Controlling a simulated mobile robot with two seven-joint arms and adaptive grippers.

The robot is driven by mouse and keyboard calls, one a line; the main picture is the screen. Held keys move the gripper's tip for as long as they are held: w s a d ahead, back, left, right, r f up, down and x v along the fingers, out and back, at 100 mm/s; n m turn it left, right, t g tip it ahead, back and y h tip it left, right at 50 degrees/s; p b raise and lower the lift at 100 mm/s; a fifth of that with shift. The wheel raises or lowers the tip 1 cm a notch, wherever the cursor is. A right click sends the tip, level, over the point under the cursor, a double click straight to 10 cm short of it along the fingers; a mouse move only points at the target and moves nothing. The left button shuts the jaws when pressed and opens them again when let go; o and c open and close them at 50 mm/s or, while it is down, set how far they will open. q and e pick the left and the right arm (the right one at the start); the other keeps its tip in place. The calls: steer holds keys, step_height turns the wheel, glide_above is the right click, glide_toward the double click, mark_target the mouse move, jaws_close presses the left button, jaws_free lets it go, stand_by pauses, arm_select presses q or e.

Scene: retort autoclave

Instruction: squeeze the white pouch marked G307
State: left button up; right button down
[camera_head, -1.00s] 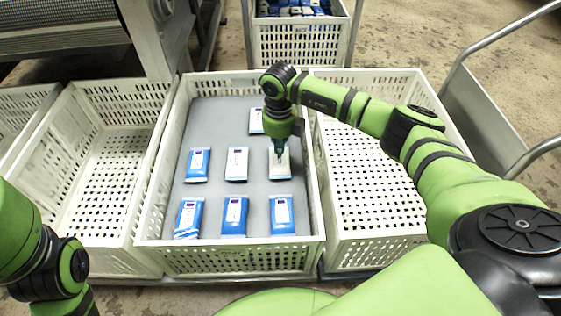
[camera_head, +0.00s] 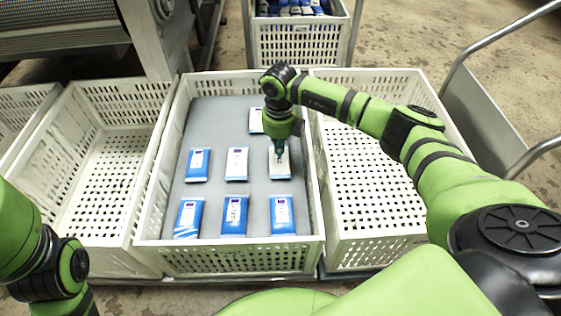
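Several pouches lie flat on the grey liner (camera_head: 208,222) of the middle white crate (camera_head: 150,215). My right gripper (camera_head: 279,154) points straight down onto a white pouch with a blue lower edge (camera_head: 280,169), in the right column, middle row. It covers the upper part of that pouch, and its finger opening is too small to judge. Another white pouch (camera_head: 236,164) lies to its left. The printed codes are too small to read, so I cannot tell which is G307. My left arm shows at the lower left, but its gripper is out of view.
Blue pouches lie around it: one at left (camera_head: 198,164), a front row (camera_head: 235,214), and one behind, partly hidden by my arm (camera_head: 256,121). Empty white crates stand left (camera_head: 100,190) and right (camera_head: 375,185). A filled crate (camera_head: 297,45) is behind.

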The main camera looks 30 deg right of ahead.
steer(key=shift+f+b, duration=0.5)
steer(key=shift+f, duration=0.45)
steer(key=shift+s+f, duration=0.15)
steer(key=shift+f, duration=0.2)
stand_by(1.2)
